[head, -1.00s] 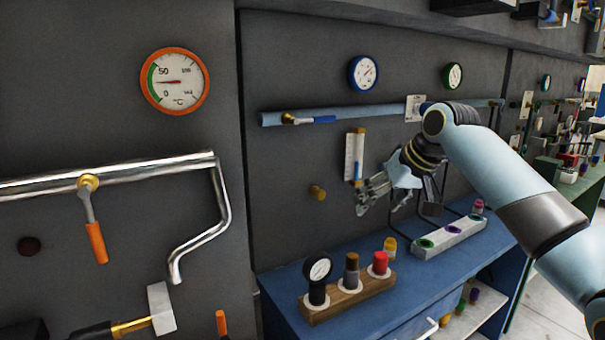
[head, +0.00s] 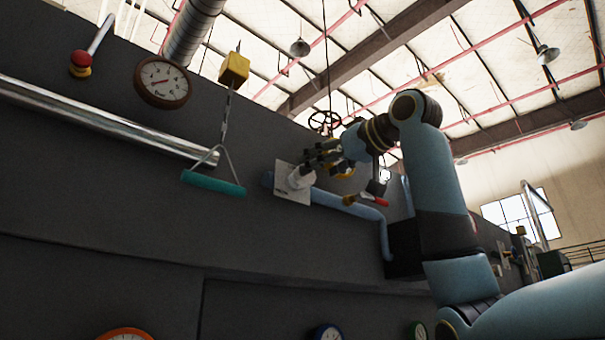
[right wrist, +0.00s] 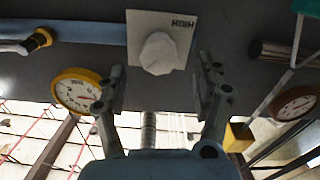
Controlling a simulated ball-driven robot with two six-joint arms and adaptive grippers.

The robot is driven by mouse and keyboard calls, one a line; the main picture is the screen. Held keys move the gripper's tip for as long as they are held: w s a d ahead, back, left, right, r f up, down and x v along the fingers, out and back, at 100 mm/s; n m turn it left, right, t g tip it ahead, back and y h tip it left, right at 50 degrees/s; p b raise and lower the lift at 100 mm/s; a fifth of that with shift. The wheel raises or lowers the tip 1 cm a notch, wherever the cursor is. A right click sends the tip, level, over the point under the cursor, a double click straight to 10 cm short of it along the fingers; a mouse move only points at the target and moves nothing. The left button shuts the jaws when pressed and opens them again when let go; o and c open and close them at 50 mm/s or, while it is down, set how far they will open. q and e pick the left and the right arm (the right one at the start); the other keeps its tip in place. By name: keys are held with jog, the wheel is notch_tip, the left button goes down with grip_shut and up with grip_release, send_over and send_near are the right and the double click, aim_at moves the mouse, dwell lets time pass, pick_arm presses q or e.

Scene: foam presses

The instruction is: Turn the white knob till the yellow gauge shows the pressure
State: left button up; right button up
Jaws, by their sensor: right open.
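The white knob (head: 299,180) sits on a square white plate (head: 283,188) on the dark wall. In the right wrist view the knob (right wrist: 159,53) is just beyond the fingertips, roughly centred between them, and the plate (right wrist: 178,22) carries the word HIGH. My right gripper (head: 313,158) is open, its fingers (right wrist: 161,68) spread on either side of the knob's line; I cannot tell whether they touch it. The yellow gauge (right wrist: 75,92) shows a white dial with a red needle, too small to read. In the head view it is mostly hidden behind my gripper. My left gripper is not in view.
A blue pipe (head: 345,205) with a red-handled valve (head: 374,200) runs right of the plate. Left of it hang a teal pull handle (head: 213,184) and a yellow box (head: 234,69). A brown-rimmed gauge (head: 162,82) and a silver pipe (head: 110,122) are farther left.

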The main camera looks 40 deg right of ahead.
aim_at(305, 186)
jog(key=w+p, duration=0.2)
jog(key=w, duration=0.2)
jog(key=shift+w+a+r, duration=0.1)
jog(key=shift+w+r, duration=0.05)
jog(key=shift+w, duration=0.15)
jog(key=shift+w+a, duration=0.1)
jog(key=shift+w, duration=0.75)
jog(key=c, duration=1.2)
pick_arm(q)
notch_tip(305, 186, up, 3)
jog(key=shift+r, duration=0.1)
pick_arm(e)
jog(key=shift+s, duration=0.1)
